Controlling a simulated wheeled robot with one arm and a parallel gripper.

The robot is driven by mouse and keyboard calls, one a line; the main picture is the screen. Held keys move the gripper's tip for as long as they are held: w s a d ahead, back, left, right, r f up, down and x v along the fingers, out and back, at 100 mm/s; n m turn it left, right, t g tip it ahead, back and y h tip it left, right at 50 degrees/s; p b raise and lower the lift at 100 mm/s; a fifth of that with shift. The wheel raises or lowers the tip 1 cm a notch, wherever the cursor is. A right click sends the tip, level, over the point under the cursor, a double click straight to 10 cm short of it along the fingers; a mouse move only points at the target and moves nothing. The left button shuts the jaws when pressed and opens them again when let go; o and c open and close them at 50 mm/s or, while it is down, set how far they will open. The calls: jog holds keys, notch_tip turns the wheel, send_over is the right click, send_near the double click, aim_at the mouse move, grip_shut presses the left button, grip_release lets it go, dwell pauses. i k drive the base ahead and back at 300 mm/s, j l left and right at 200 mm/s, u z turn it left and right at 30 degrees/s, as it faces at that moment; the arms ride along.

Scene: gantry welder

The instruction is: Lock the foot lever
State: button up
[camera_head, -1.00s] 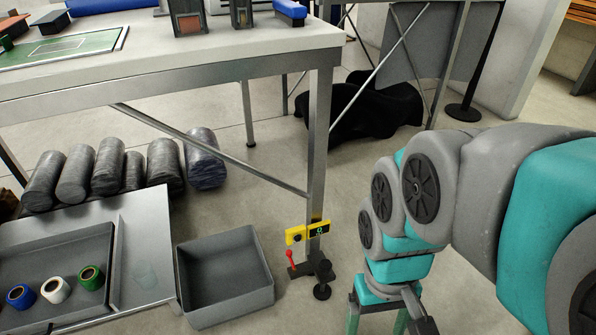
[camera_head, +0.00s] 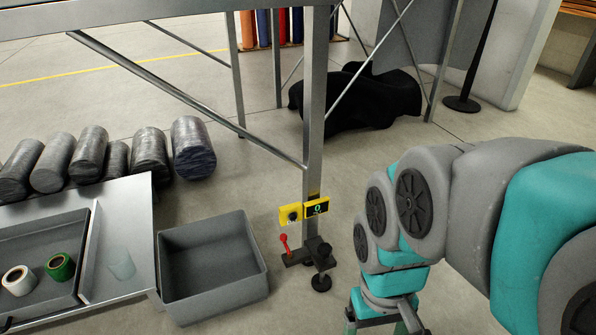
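The foot lever (camera_head: 285,243) is a small red handle with a ball end. It stands nearly upright, tilted slightly left, on a dark bracket (camera_head: 298,257) at the foot of the metal table leg (camera_head: 314,120). A yellow panel with a dark knob (camera_head: 290,214) and a yellow-black display with a green mark (camera_head: 317,207) sit just above it. A black round foot (camera_head: 321,283) is below. My gripper (camera_head: 385,325) is at the bottom edge, right of the lever and apart from it. Its fingertips are cut off by the frame, so its opening is hidden.
A grey open bin (camera_head: 212,225) stands left of the lever. A metal bench with a tray (camera_head: 118,240) and tape rolls (camera_head: 62,267) is further left. Several dark cylinders (camera_head: 90,155) lie behind it. A black draped heap (camera_head: 365,103) lies beyond the leg.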

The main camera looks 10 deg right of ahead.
aim_at(283, 237)
jog(key=k+j+z, duration=0.3)
jog(key=k+z, duration=0.3)
jog(key=k, duration=0.2)
